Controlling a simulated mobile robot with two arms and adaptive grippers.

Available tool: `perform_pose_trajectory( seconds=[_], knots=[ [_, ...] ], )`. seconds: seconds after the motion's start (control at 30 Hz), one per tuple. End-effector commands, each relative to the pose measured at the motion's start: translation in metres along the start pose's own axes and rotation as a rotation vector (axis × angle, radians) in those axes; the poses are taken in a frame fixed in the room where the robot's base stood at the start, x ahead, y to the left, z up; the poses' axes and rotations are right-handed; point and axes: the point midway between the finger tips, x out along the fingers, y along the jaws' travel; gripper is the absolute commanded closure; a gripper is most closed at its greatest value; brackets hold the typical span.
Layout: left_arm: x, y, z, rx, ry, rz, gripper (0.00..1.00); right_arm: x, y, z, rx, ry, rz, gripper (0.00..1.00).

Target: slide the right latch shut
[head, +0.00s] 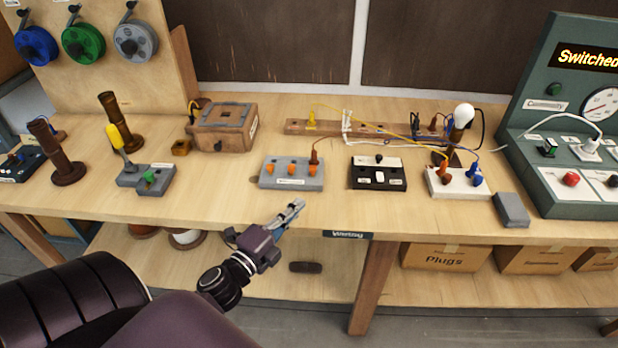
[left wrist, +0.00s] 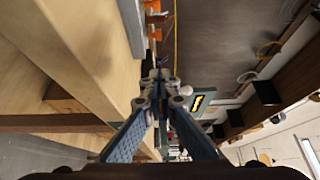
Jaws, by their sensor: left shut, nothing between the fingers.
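A grey block (head: 291,173) with several orange tabs on its top sits near the front edge of the bench. A wooden box (head: 224,128) with a grey frame on its lid and a small dark fitting on its front stands behind it to the left. I cannot tell for certain which part is the right latch. My left gripper (head: 296,208) is shut and empty, in front of and below the grey block, near the bench's front edge, touching nothing that I can see. Its closed fingertips also show in the left wrist view (left wrist: 158,82). My right gripper is not in view.
A black switch box (head: 378,173) and a white socket block (head: 457,183) with a bulb behind it stand to the right. A grey block with a yellow-handled lever (head: 147,179) stands left. Wires cross the wooden rail (head: 386,131). The front strip of bench is mostly clear.

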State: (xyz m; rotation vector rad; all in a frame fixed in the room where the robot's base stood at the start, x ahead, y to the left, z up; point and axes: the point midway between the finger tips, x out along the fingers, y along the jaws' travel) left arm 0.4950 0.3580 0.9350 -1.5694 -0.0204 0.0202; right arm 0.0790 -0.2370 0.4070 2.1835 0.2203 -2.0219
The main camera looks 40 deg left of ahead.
Motion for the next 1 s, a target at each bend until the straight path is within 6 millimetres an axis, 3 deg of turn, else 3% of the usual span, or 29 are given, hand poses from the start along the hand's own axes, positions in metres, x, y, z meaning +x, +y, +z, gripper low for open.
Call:
perform_pose_trajectory(
  seconds=[0.37, 0.4, 0.63, 1.0],
  knots=[
    [0.076, -0.004, 0.0, -0.002, 0.0, -0.002, 1.0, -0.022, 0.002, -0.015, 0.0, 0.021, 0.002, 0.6],
    [0.08, -0.003, 0.007, 0.001, -0.001, 0.0, 1.0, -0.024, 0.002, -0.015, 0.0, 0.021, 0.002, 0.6],
    [0.097, -0.001, 0.025, -0.001, -0.001, 0.001, 1.0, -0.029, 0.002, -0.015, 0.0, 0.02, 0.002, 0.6],
    [0.1, 0.0, 0.028, -0.001, 0.0, 0.0, 1.0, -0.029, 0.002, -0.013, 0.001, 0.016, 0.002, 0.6]
  ],
)
